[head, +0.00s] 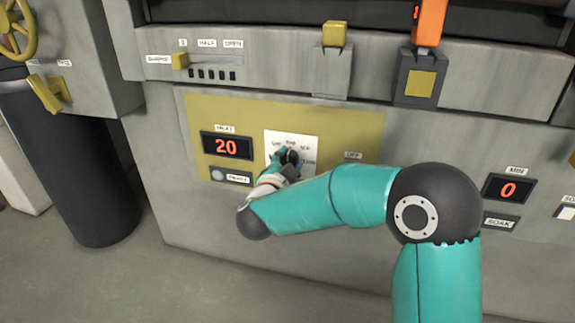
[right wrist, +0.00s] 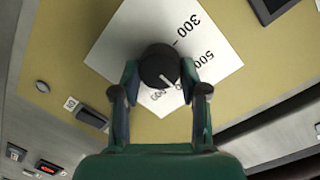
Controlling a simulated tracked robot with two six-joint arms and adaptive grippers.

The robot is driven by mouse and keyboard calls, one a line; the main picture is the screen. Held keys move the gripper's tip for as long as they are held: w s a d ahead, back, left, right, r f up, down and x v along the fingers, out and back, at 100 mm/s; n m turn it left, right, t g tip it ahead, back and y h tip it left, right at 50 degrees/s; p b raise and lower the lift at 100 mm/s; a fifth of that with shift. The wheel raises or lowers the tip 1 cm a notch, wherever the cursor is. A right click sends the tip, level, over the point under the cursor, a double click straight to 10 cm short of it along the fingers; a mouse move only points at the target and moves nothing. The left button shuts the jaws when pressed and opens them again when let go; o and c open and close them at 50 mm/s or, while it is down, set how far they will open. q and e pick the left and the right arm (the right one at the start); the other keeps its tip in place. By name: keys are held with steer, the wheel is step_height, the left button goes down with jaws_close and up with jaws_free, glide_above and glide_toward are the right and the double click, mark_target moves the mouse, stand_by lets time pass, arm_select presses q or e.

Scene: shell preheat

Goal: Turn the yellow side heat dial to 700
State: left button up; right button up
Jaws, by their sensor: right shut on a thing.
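The heat dial is a dark round knob (right wrist: 158,66) on a white scale plate (head: 305,142), set in the yellow panel (head: 350,119). The right wrist view shows 300 and 500 on the plate; another number is partly hidden by a finger. The knob's white mark points down and right in that view, past 500 towards the partly hidden number; I cannot tell its exact setting. My right gripper (right wrist: 159,72) is shut on the knob, one finger on each side. In the head view, its fingers and my forearm partly cover the plate. My left gripper is out of view.
The red heat display (head: 227,146) reads 20, left of the plate. A grey button (head: 232,177) is below it. A second display (head: 508,189) reads 0 at right.

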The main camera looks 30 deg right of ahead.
steer(key=shift+a+f, duration=0.1)
steer(key=shift+f, duration=0.2)
steer(key=o, duration=1.1)
steer(key=shift+o, duration=0.2)
steer(key=shift+r, duration=0.15)
steer(key=v, duration=1.2)
